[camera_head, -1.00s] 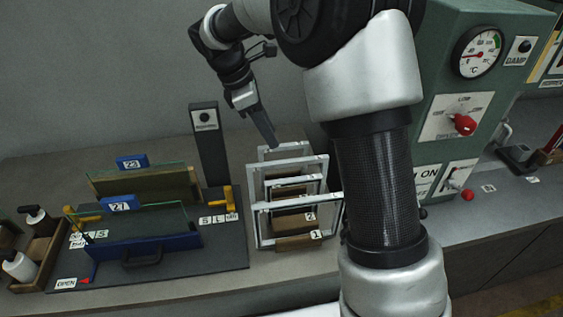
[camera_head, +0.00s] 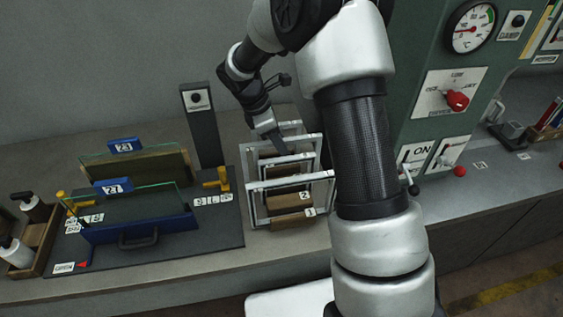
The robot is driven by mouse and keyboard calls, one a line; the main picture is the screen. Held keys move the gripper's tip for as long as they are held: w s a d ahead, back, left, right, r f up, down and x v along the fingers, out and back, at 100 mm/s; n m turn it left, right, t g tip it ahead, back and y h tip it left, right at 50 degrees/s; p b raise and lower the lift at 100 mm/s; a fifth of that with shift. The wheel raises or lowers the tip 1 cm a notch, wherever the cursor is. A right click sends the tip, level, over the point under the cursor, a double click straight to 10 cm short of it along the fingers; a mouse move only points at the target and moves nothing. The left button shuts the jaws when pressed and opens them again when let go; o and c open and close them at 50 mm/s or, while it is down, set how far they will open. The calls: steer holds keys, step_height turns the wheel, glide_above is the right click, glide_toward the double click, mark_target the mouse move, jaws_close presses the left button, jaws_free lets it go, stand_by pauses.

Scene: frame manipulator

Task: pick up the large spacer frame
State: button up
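Several silver rectangular spacer frames stand upright, one behind another, on wooden blocks on the bench. The front frame (camera_head: 290,182) looks widest, by the block labelled 1. A middle frame (camera_head: 291,158) and a back frame (camera_head: 291,125) stand behind it. I cannot tell for certain which is the large one. My gripper (camera_head: 273,138) points down at the upper left of the rack, by the top bars of the middle and back frames. Whether it touches a bar is unclear. Its fingers are seen edge-on, so their opening is hidden.
Left of the frames is a dark board (camera_head: 215,233) with a blue fixture (camera_head: 140,228), glass panes and yellow clamps. A dark post (camera_head: 203,130) stands behind. A green control panel (camera_head: 440,90) is at right. A wooden bottle crate (camera_head: 42,245) is far left.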

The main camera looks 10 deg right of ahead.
steer(key=x, duration=0.3)
steer(key=shift+w+d+f, duration=0.15)
steer(key=shift+d+f, duration=0.05)
steer(key=shift+f, duration=0.25)
stand_by(0.3)
jaws_close()
